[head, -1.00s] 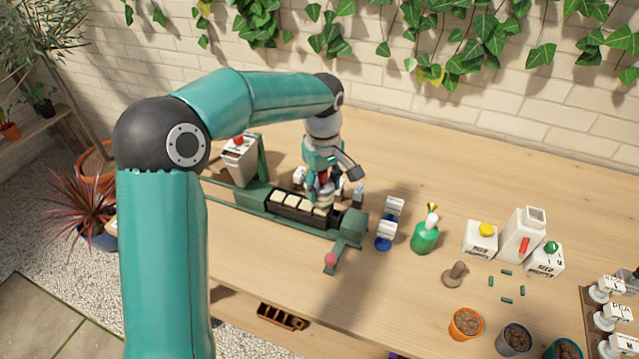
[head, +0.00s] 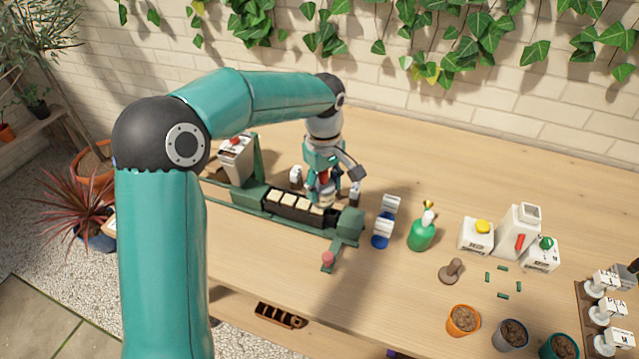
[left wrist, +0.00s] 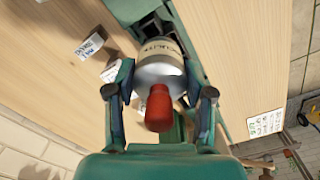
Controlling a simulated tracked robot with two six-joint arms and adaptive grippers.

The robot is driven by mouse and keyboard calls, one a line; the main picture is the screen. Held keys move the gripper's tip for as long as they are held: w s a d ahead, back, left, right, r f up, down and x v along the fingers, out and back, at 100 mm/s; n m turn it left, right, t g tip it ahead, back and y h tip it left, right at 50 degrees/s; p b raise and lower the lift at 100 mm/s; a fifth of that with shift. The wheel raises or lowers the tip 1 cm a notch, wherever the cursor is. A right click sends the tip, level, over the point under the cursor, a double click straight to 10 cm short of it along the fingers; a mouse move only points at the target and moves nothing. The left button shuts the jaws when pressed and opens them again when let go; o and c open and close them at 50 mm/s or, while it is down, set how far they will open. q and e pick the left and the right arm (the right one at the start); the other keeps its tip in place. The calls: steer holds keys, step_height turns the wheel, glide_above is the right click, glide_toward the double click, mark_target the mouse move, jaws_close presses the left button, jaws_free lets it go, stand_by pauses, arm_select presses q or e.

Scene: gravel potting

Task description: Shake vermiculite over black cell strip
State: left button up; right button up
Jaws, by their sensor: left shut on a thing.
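The black cell strip (head: 289,207) lies in the green rig (head: 250,198) on the bench, with several pale-filled cells showing. My left gripper (head: 325,192) is above the strip's right end. In the left wrist view, my left gripper (left wrist: 160,100) is shut around a metal shaker with a cream label (left wrist: 159,52), taken to be the vermiculite, and a red knob (left wrist: 159,105) faces the camera. Only a little of the shaker (head: 327,186) shows between the fingers in the head view. My right gripper does not show.
A white hopper (head: 236,158) stands at the rig's left.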

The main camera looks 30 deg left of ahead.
arm_select(q)
steer(key=shift+r, duration=0.1)
step_height(320, 180, up, 5)
steer(key=p, duration=0.4)
stand_by(0.5)
